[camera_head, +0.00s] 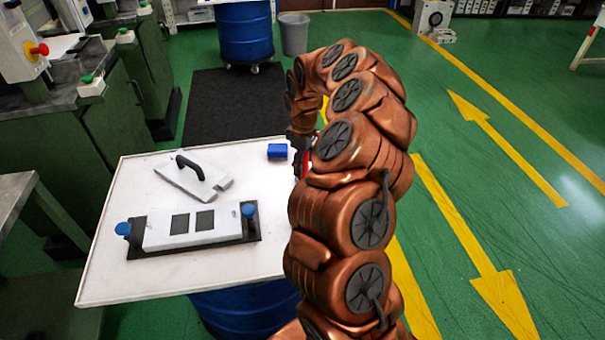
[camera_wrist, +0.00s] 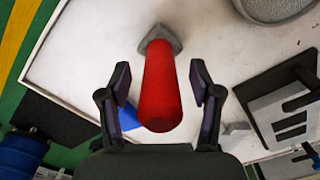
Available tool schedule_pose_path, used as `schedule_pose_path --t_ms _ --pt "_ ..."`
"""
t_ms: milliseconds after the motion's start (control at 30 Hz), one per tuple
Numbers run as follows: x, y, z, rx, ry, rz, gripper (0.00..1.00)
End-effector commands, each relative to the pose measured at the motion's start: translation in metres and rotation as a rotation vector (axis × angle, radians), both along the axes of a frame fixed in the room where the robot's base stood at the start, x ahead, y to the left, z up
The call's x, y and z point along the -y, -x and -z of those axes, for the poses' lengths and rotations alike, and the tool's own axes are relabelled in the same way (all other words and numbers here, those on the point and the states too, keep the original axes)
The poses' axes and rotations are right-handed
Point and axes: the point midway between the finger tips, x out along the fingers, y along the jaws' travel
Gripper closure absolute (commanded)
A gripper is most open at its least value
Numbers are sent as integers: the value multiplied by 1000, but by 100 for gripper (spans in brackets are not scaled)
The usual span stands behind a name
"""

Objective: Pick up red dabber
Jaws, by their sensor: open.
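The red dabber (camera_wrist: 159,88) shows in the wrist view as a red cylinder with a grey angular end, over the white table. My gripper (camera_wrist: 160,82) is open, with one finger on each side of the red cylinder and visible gaps to both. In the head view my copper-coloured arm hides most of the dabber and the gripper. Only a small bit of red (camera_head: 305,163) shows beside the arm at the table's right edge.
The white tabletop (camera_head: 115,270) rests on a blue drum. It bears a small blue block (camera_head: 277,151), a grey plate with a black handle (camera_head: 194,180) and a mould with two dark squares (camera_head: 165,232) and blue knobs. A round grey object (camera_wrist: 278,8) is at the wrist view's top.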

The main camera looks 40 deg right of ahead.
Motion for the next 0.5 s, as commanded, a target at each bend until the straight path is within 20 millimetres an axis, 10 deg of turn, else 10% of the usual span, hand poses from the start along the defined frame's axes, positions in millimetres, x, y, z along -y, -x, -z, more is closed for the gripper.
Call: schedule_pose_path --t_ms 500 --pt "0 0 0 1 0 1 88"
